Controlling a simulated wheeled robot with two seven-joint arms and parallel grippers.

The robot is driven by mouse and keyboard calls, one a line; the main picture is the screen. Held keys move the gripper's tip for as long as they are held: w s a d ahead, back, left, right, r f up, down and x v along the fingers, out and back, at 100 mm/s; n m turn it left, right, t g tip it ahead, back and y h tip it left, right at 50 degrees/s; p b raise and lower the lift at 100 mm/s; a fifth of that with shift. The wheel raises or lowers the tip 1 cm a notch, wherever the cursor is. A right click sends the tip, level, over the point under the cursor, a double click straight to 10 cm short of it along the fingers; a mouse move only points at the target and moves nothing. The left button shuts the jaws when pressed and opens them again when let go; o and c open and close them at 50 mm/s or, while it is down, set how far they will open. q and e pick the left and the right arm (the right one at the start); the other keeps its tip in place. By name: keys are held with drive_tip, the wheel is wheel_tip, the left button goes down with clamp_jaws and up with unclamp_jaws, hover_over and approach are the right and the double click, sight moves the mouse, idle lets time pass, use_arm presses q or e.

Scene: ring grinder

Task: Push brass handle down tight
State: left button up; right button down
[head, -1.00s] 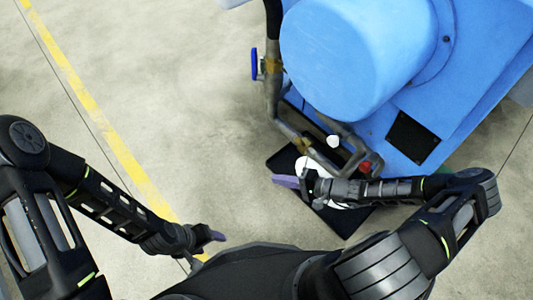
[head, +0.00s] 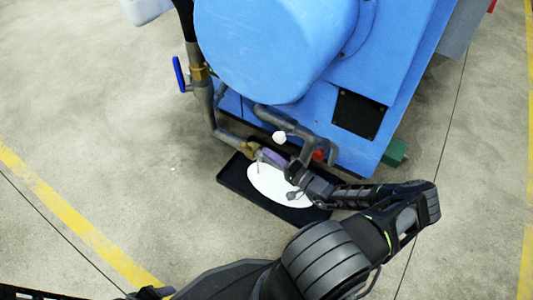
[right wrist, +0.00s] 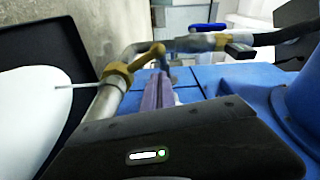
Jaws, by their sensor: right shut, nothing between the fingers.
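A brass fitting (head: 250,150) sits on the grey pipe low at the front of the blue machine. In the right wrist view it is a brass collar (right wrist: 117,75) with a brass arm, which I take for the handle (right wrist: 149,54). A thin metal rod (right wrist: 75,87) sticks out from the collar's other side. My right gripper (head: 270,157) is shut and empty, its purple fingers just right of the fitting. In the right wrist view the fingers (right wrist: 158,92) end close below the brass arm; I cannot tell whether they touch. My left gripper (head: 158,292) is mostly cut off at the bottom edge.
The blue machine (head: 275,45) fills the upper middle. A black tray (head: 232,178) with a white oval (head: 270,187) lies below the pipe. A red knob (head: 319,156), a white knob (head: 279,137) and a blue handle (head: 179,74) are nearby. Floor at left is clear.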

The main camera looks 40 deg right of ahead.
sight(247, 147)
use_arm(q)
drive_tip(key=f+b, duration=0.3)
drive_tip(key=shift+w+a+f, duration=0.1)
drive_tip(key=shift+w, duration=0.2)
use_arm(e)
drive_tip(key=w+a, duration=0.1)
drive_tip(key=w, duration=0.7)
drive_tip(key=shift+w, duration=0.2)
drive_tip(key=shift+s+a+r, duration=0.1)
drive_tip(key=shift+a+r, duration=0.05)
